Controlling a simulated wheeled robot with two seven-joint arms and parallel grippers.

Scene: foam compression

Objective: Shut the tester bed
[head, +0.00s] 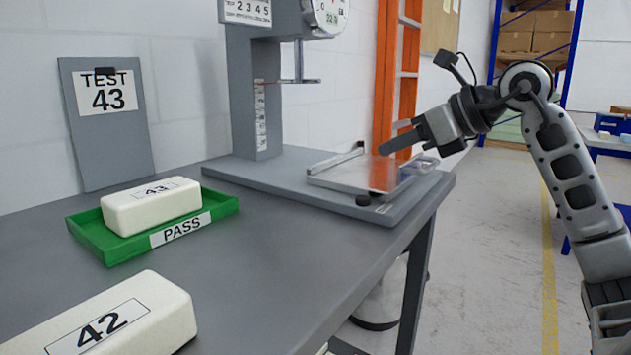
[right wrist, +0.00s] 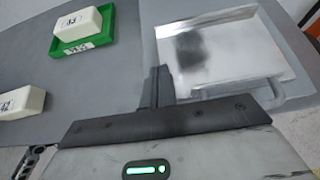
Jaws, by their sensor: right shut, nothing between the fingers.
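The tester bed (head: 345,177) is a shiny flat metal plate on the grey tester base (head: 235,174). It lies to the right of the round press plate (head: 300,81), not under it. A pale handle-like piece (head: 425,163) is at the bed's right end. In the right wrist view the bed (right wrist: 225,40) fills the upper right, with a dark blurred reflection on it. My right gripper (head: 384,149) is shut and empty, its fingers over the bed's right part in the head view. In the wrist view its fingertips (right wrist: 162,72) are by the bed's edge; contact cannot be told.
A green PASS tray (head: 98,247) holds foam block 43 (head: 150,207). Foam block 42 (head: 130,312) lies at the table's front left. A TEST 43 board (head: 108,140) leans on the wall. A small black knob (head: 363,200) is at the base's front edge. The table middle is clear.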

